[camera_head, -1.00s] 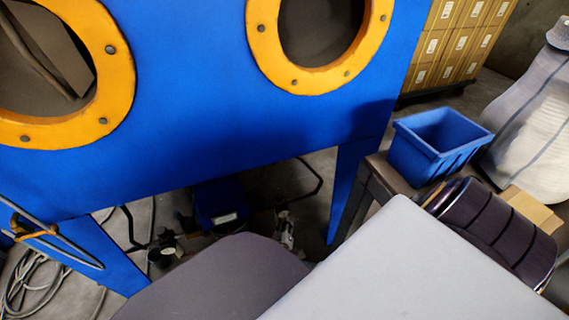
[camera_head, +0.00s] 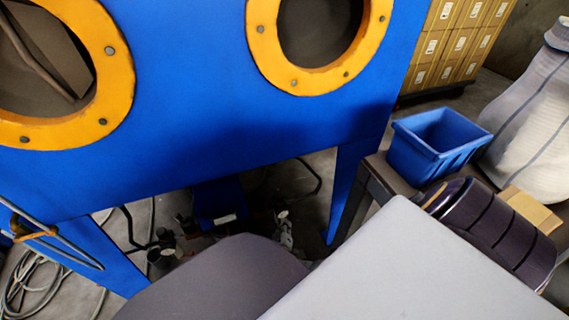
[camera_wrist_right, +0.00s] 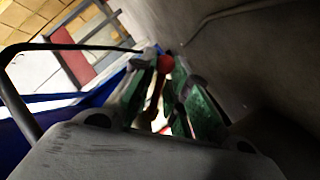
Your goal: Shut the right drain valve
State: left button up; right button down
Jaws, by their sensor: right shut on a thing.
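In the wrist view my right gripper (camera_wrist_right: 163,82) has its two green-padded fingers closed around a slim reddish-brown lever (camera_wrist_right: 155,98). A round red knob (camera_wrist_right: 165,63) shows at the fingertips. I take this lever for the right drain valve's handle; the valve body is hidden, and its angle is hard to tell. In the head view the blue blast cabinet (camera_head: 200,150) fills the upper left. The space under it is dark, and the small pale parts there are too small to tell apart. My left gripper is not in view.
A blue bin (camera_head: 437,145) stands on a dark bench right of the cabinet. A dark ribbed drum (camera_head: 497,230) lies near it. A pale wrapped sack (camera_head: 535,125) stands at far right. Grey hose (camera_head: 30,280) coils on the floor at left. The cabinet leg (camera_head: 350,185) is close by.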

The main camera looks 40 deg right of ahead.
jog(key=shift+d+r+n, duration=0.1)
jog(key=shift+r+n, duration=0.05)
jog(key=shift+n, duration=0.15)
dwell(0.4)
jog(key=c, duration=1.4)
grip_release()
jog(key=shift+c, duration=0.2)
jog(key=shift+m, duration=0.4)
